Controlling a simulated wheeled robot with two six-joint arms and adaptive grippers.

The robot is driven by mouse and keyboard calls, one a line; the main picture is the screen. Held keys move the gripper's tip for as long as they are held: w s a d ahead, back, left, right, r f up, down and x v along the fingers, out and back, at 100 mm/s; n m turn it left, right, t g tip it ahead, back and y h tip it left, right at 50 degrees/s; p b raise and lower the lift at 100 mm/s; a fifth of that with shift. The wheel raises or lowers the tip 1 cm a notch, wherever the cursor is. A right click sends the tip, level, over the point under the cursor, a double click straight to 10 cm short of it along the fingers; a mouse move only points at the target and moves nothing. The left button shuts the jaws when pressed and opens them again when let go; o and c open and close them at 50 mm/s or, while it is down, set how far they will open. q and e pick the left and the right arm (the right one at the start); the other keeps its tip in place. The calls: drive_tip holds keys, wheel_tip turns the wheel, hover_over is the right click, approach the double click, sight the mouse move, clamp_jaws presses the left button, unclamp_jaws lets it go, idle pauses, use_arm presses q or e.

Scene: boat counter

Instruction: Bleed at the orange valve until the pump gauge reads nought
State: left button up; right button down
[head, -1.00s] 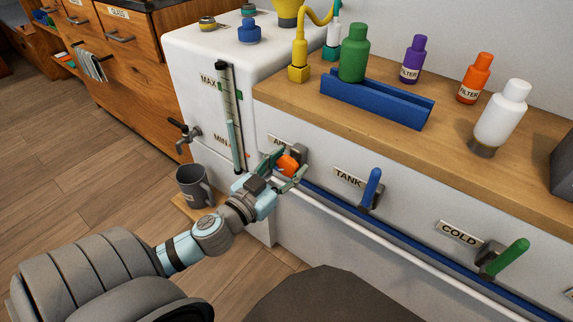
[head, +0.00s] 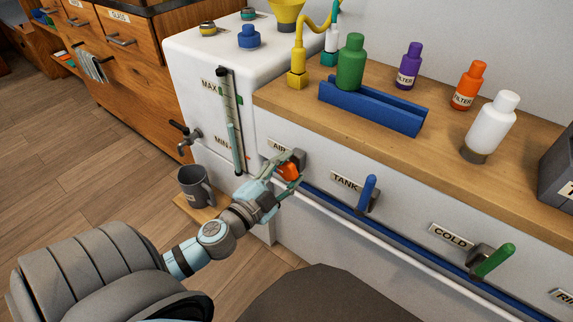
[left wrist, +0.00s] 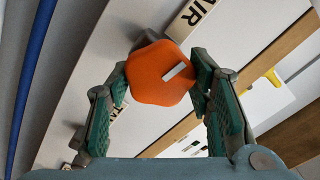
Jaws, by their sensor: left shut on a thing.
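The orange valve (head: 290,171) is a knob on the white counter front, just below the AIR label (head: 279,146). My left gripper (head: 281,178) is shut on it. In the left wrist view the orange valve (left wrist: 160,74) is a faceted knob with a white slanted mark, between the green-padded fingers of the left gripper (left wrist: 163,78). A sight tube (head: 231,120) with MAX and MIN labels stands on the white tank, with pale fluid reaching about its middle. No dial marked as a pump gauge shows. My right gripper is not in view.
A blue TANK lever (head: 368,193) and a green COLD lever (head: 494,261) stick out to the right. A white rail (head: 375,241) runs below. A grey mug (head: 193,187) stands under a tap (head: 186,138). Bottles and a blue rack (head: 371,107) occupy the wooden top.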

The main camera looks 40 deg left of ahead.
use_arm(q)
drive_tip(key=m, duration=0.2)
drive_tip(key=shift+f+m+p, duration=0.1)
drive_tip(key=shift+m+p, duration=0.2)
drive_tip(key=shift+m, duration=0.1)
drive_tip(key=m, duration=0.5)
drive_tip(key=shift+d+f+m+p, duration=0.1)
drive_tip(key=shift+m+p, duration=0.2)
drive_tip(key=shift+p, duration=0.1)
drive_tip(key=m, duration=0.3)
drive_tip(key=shift+f, duration=0.1)
drive_tip(key=shift+m+p, duration=0.3)
drive_tip(key=shift+m, duration=0.8)
drive_tip(key=shift+f+m, duration=0.15)
drive_tip(key=shift+m, duration=0.85)
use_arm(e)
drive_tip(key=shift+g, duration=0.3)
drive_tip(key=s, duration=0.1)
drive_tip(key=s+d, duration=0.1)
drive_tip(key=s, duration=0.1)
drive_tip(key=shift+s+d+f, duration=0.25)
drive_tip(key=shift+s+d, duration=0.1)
use_arm(q)
drive_tip(key=shift+m, duration=0.4)
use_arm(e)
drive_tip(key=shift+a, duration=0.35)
use_arm(q)
drive_tip(key=o, duration=1.1)
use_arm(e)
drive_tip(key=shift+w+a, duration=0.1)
